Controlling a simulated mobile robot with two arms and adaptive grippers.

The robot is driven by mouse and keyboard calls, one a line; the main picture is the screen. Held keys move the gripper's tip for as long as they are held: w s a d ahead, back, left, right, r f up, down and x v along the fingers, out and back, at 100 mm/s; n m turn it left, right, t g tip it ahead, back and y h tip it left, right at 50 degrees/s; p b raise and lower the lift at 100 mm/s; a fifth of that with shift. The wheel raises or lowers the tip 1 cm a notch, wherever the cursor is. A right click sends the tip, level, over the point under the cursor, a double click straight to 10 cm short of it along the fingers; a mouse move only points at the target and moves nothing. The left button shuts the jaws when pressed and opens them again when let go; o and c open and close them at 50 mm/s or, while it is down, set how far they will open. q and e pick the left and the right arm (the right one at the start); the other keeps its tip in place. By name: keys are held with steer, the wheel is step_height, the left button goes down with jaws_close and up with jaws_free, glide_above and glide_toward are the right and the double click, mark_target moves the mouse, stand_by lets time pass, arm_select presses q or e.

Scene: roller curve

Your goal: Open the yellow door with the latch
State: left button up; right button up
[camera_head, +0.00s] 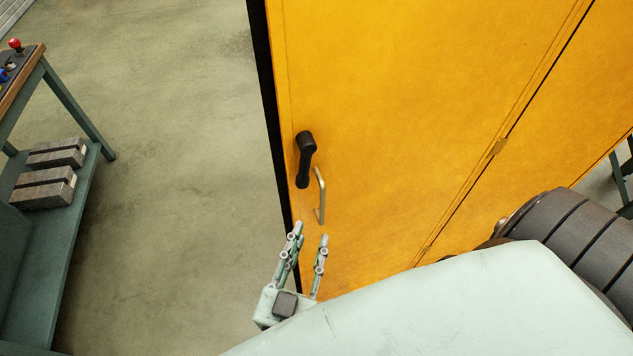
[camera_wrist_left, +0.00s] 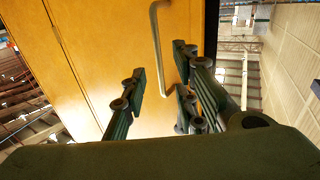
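The yellow door (camera_head: 410,110) is a tall panel. A black latch handle (camera_head: 305,160) sits near its left edge, hanging downward. A thin metal pull handle (camera_head: 320,195) is just to the right of and below the latch. My left gripper (camera_head: 311,234) is open and empty, its fingertips just below the pull handle in the head view. In the left wrist view, the pull handle (camera_wrist_left: 156,50) shows between the spread fingers of the left gripper (camera_wrist_left: 160,75), in front of the yellow door (camera_wrist_left: 105,45). I cannot tell whether they touch. The right gripper is not in view.
A green workbench (camera_head: 85,115) stands at the left, with metal blocks (camera_head: 45,190) on its lower shelf and a red-knobbed item (camera_head: 15,45) on top. The concrete floor (camera_head: 180,170) between bench and door is clear. A second yellow panel (camera_head: 540,130) adjoins on the right.

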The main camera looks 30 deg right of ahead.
arm_select(q)
steer(key=shift+v, duration=1.65)
steer(key=a+f+n+g+y+b, duration=0.1)
steer(key=a+f+g+y+b, duration=0.15)
steer(key=a+f, duration=0.75)
steer(key=a+f+n+g+y+b, duration=0.1)
steer(key=a+f+y, duration=0.15)
steer(key=f, duration=1.55)
steer(key=a+f+n+g+y+b, duration=0.15)
steer(key=a+f+y, duration=0.3)
steer(key=f, duration=0.95)
steer(key=s+a+f+n+g+y+b, duration=0.3)
steer(key=s+a+f+g, duration=0.3)
steer(key=s+a+f, duration=1.2)
steer(key=s+f, duration=0.1)
steer(key=s, duration=0.1)
steer(key=shift+s+a+f+y+b, duration=0.2)
steer(key=shift+s+a+y+b, duration=0.1)
steer(key=shift+a+y+b, duration=0.1)
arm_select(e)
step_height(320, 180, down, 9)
arm_select(q)
steer(key=shift+n, duration=0.25)
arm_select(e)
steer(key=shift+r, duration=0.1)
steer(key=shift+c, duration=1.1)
arm_select(q)
steer(key=shift+w+d, duration=0.1)
